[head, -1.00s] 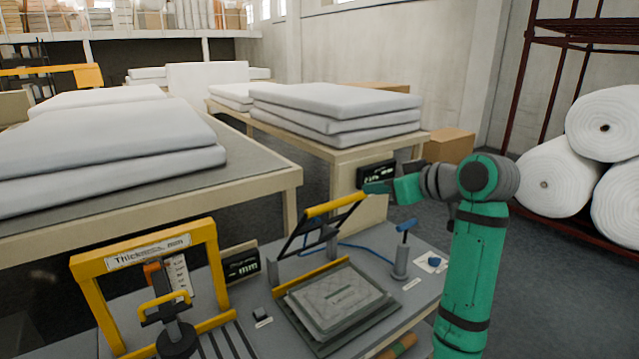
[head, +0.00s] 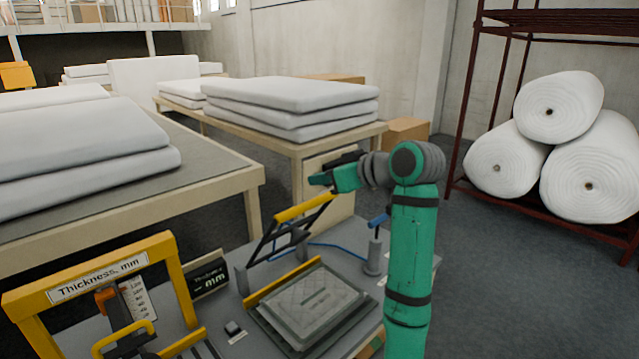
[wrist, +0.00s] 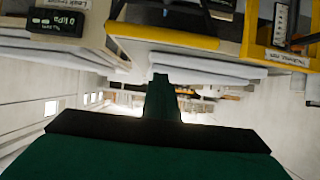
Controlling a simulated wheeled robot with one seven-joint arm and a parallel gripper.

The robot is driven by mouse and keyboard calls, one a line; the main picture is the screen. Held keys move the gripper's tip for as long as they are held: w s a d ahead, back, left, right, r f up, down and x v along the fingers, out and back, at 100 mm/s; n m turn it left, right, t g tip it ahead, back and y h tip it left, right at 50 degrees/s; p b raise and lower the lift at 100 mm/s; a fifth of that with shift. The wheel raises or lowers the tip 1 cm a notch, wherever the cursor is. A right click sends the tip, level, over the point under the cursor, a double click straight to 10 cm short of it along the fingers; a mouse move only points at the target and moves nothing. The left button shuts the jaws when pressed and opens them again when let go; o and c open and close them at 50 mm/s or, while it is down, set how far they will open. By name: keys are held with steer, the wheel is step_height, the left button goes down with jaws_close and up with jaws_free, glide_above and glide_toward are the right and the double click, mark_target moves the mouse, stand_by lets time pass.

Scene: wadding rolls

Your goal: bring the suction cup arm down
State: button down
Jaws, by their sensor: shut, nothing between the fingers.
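A tilted black frame with a yellow bar (head: 305,207) stands raised at the back of a grey plate with a quilted pad (head: 312,296) on the bench. It seems to be the suction cup arm; no cup is clearly visible. A blue hose (head: 335,245) runs from near it to a grey post with a blue handle (head: 378,222). My gripper (head: 318,180) is shut and empty, just above the yellow bar's right end in the head view; I cannot tell whether they touch. In the wrist view my shut gripper (wrist: 160,78) points away, and a yellow bar (wrist: 165,37) crosses above it.
A yellow thickness gauge (head: 165,262) stands at the bench's left, with a small display (head: 209,279) beside it. A leak test display (wrist: 60,22) shows in the wrist view. Tables with white wadding slabs (head: 290,105) stand behind. A rack with white rolls (head: 560,107) is at the right.

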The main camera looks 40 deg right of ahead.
mark_target(310, 204)
steer(key=w+f, duration=0.4)
steer(key=f, duration=0.1)
steer(key=shift+w, duration=0.35)
steer(key=shift+s+a+f, duration=0.1)
steer(key=shift+s+f, duration=0.35)
steer(key=shift+f, duration=0.05)
steer(key=shift+w, duration=0.1)
